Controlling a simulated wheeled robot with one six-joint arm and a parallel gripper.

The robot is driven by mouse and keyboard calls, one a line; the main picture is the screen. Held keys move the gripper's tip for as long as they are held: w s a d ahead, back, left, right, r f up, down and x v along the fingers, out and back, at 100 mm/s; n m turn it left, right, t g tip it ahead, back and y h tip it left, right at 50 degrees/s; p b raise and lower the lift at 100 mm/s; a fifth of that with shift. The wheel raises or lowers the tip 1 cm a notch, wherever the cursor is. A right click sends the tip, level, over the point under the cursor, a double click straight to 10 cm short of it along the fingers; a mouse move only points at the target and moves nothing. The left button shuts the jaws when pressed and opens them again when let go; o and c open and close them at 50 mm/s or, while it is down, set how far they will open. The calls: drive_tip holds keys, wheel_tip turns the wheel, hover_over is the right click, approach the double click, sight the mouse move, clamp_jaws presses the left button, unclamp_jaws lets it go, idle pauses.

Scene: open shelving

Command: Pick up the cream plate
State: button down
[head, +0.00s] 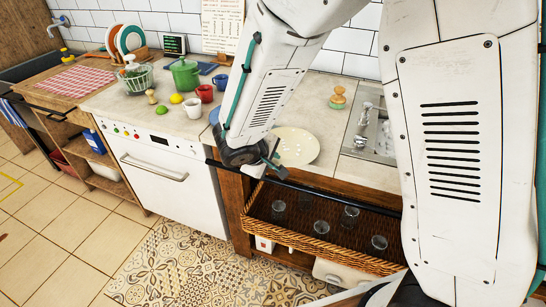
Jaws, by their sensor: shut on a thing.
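The cream plate (302,147) is at the front of the pale counter, right of the white oven. It looks close to flat, and I cannot tell whether it touches the counter. My gripper (271,160) is at the plate's left edge, shut on it. My arm and wrist come down from above and hide part of the plate's left side and the fingers' exact hold.
A blue item (214,116) shows partly behind my arm. Left on the counter are a white mug (192,111), red mug (205,93), lime (162,109) and green pot (185,75). A sink (372,135) lies right; a wicker basket (325,251) with glasses sits below.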

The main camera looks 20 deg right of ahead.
drive_tip(key=c, duration=1.3)
unclamp_jaws()
drive_tip(key=shift+d, duration=0.15)
drive_tip(key=v, duration=0.7)
drive_tip(key=shift+s+a+r, duration=0.2)
drive_tip(key=shift+r, duration=0.05)
drive_tip(key=shift+c, duration=0.3)
